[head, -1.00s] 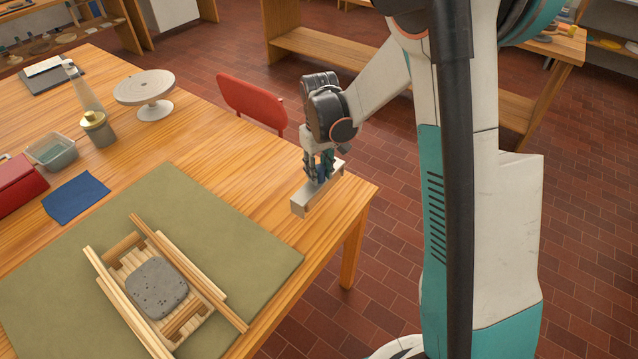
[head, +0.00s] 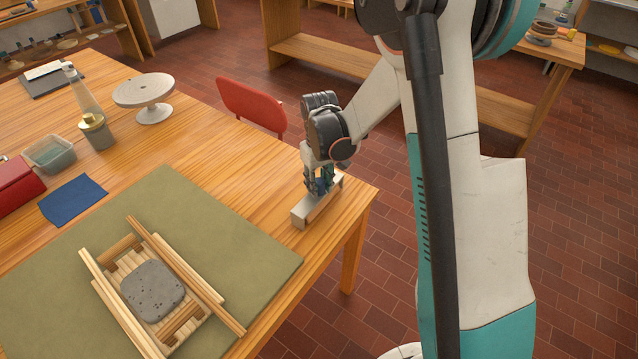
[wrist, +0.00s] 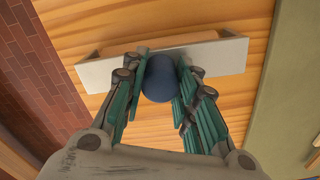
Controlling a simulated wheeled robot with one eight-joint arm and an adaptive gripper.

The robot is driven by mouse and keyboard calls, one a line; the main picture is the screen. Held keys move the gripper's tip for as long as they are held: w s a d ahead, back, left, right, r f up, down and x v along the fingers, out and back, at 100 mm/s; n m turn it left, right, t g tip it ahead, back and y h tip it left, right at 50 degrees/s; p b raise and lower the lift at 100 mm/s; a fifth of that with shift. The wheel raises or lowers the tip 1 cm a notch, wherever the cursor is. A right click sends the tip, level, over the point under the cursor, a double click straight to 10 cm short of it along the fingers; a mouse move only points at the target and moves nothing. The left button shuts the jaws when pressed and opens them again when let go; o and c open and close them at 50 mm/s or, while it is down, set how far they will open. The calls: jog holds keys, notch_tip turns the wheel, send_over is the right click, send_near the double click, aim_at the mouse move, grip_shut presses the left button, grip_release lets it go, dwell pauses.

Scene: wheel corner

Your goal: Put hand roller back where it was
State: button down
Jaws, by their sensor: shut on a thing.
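The hand roller (head: 301,216) has a grey metal frame, a pale wooden roller and a blue handle. My gripper (head: 320,186) is shut on its handle, with the roller below the fingers at the table's right corner. In the wrist view the blue round handle end (wrist: 158,80) sits between the teal fingers of my gripper (wrist: 159,92). The grey frame (wrist: 105,72) lies across behind it, partly hiding the wooden roller. The roller is very low over the wood; I cannot tell if it touches.
A green mat (head: 235,235) lies to the left, bearing a wooden slatted frame (head: 125,303) with a grey clay slab (head: 153,290). Farther back are a white turntable (head: 143,90), a bottle (head: 93,128) and a blue cloth (head: 72,199). A red chair (head: 252,103) stands beyond the table.

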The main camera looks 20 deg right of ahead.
jog(key=shift+s+f, duration=0.1)
jog(key=shift+f, duration=0.3)
jog(key=c, duration=1.3)
grip_release()
jog(key=shift+r, duration=0.1)
jog(key=shift+w+r+p, duration=0.2)
jog(key=shift+r+p, duration=0.3)
jog(key=shift+r, duration=0.05)
notch_tip(320, 180, up, 12)
jog(key=p, duration=0.4)
jog(key=s+r+m+t, duration=0.1)
jog(key=s+r+t, duration=0.2)
jog(key=s+r, duration=0.9)
jog(key=shift+s+r+m+t, duration=0.35)
jog(key=shift+s+t, duration=0.35)
jog(key=shift+s, duration=1.15)
jog(key=shift+s+r+m+t, duration=0.2)
jog(key=shift+s+r+t, duration=0.4)
jog(key=shift+s, duration=1.25)
jog(key=shift+s+r+m+t, duration=0.3)
jog(key=shift+s+t, duration=0.5)
jog(key=shift+s, duration=1.05)
